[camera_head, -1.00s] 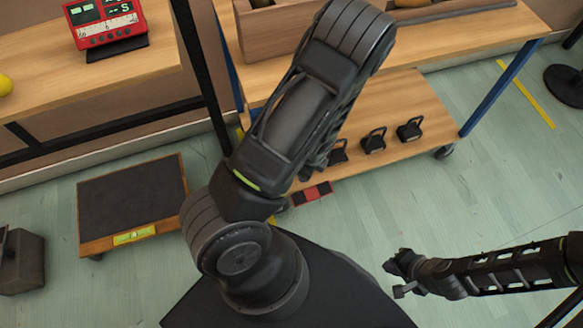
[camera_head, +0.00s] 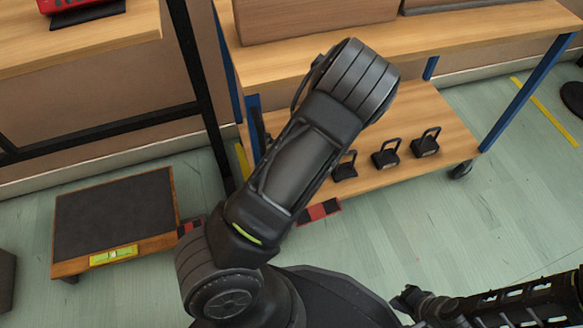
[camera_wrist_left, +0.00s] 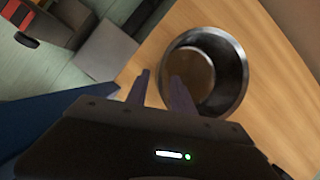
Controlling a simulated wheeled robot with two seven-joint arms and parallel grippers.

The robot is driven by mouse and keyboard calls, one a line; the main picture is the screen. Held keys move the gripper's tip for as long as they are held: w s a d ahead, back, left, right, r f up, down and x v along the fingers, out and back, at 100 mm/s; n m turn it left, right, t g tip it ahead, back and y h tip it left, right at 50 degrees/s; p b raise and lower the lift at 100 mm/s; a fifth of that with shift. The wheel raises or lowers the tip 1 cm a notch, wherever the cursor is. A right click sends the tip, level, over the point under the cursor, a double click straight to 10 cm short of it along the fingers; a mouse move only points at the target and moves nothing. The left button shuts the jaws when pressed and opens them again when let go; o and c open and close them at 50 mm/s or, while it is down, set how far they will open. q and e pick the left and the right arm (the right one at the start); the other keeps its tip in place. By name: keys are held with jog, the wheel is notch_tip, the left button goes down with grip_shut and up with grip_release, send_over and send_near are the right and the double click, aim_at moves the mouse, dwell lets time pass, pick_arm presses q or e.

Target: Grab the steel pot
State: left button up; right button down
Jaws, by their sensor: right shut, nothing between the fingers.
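The steel pot (camera_wrist_left: 236,76) shows in the left wrist view, a round shiny vessel with its mouth toward the camera, against a wooden surface. My left gripper (camera_wrist_left: 160,75) is open, its two fingers apart near the pot's left rim. One finger lies left of the rim and the other overlaps the pot's lower left in the picture; I cannot tell whether they touch it. In the head view the pot does not show, and my left arm hides its gripper. My right gripper (camera_head: 403,299) is shut and empty at the lower right.
A wooden bench (camera_head: 470,37) with a lower shelf (camera_head: 435,105) stands ahead, with several black kettle-shaped weights (camera_head: 385,155) on the shelf. A low dark-topped platform (camera_head: 110,215) is on the floor at left. Green floor (camera_head: 480,220) is open at right.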

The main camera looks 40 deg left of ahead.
pick_arm(q)
jog(key=shift+b+x, duration=0.3)
jog(key=shift+x, duration=0.7)
jog(key=shift+f, duration=0.15)
jog(key=b+x, duration=0.3)
jog(key=x, duration=0.1)
jog(key=shift+w+f, duration=0.2)
jog(key=shift+f, duration=0.05)
jog(key=shift+a+f+b, duration=0.1)
jog(key=shift+f+b, duration=0.15)
jog(key=shift+b, duration=0.1)
jog(key=shift+c, duration=0.3)
grip_shut()
dwell(0.3)
